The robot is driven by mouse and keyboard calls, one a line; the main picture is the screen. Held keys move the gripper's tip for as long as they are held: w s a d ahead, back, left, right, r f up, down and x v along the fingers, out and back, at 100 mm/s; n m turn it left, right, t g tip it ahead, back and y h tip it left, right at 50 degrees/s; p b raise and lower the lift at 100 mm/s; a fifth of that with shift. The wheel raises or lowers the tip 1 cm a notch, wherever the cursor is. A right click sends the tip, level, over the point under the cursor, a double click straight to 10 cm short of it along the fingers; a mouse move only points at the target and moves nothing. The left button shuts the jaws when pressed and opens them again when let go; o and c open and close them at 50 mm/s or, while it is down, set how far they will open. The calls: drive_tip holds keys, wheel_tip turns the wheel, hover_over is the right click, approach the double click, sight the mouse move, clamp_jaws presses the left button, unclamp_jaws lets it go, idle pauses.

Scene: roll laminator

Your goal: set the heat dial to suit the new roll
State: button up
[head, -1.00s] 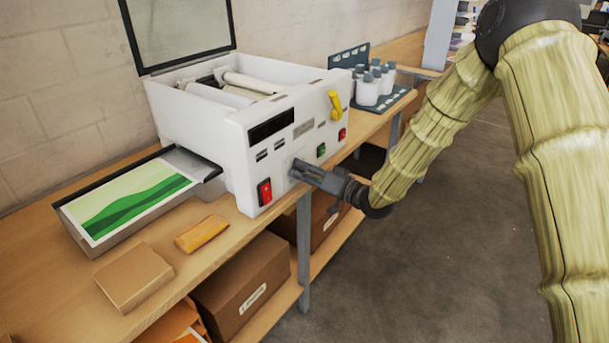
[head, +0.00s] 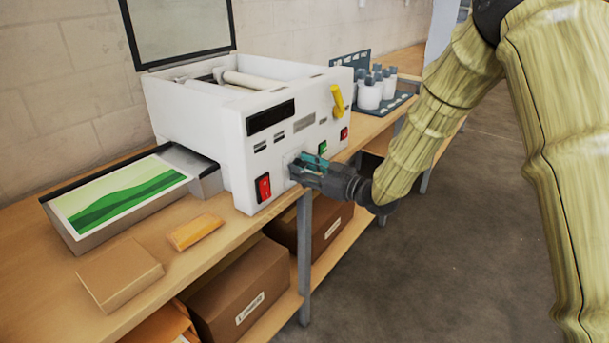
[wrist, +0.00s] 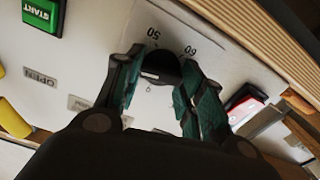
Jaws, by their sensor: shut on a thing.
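The laminator (head: 225,150) is a white machine on the wooden bench with its lid up and rollers showing. Its heat dial (wrist: 160,70) is a dark round knob in the wrist view, with a white mark on it and the printed numbers 50 and 60 beside it. My gripper (head: 302,168) is at the front panel, between the red switch (head: 263,188) and the green button. In the wrist view its two fingers (wrist: 158,85) close on the dial from both sides. In the head view the gripper hides the dial.
A green START button (wrist: 42,14) and a yellow handle (head: 337,101) are on the same panel. A tray with a green print (head: 120,195) sticks out at the left. White bottles (head: 370,93) stand in a dark rack at the right. Open floor lies right of the bench.

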drive_tip(key=shift+f+n+b, duration=0.1)
drive_tip(key=shift+n+b, duration=0.3)
drive_tip(key=shift+n, duration=0.2)
drive_tip(key=o, duration=1)
drive_tip(key=shift+s, duration=0.1)
drive_tip(key=v, duration=1.2)
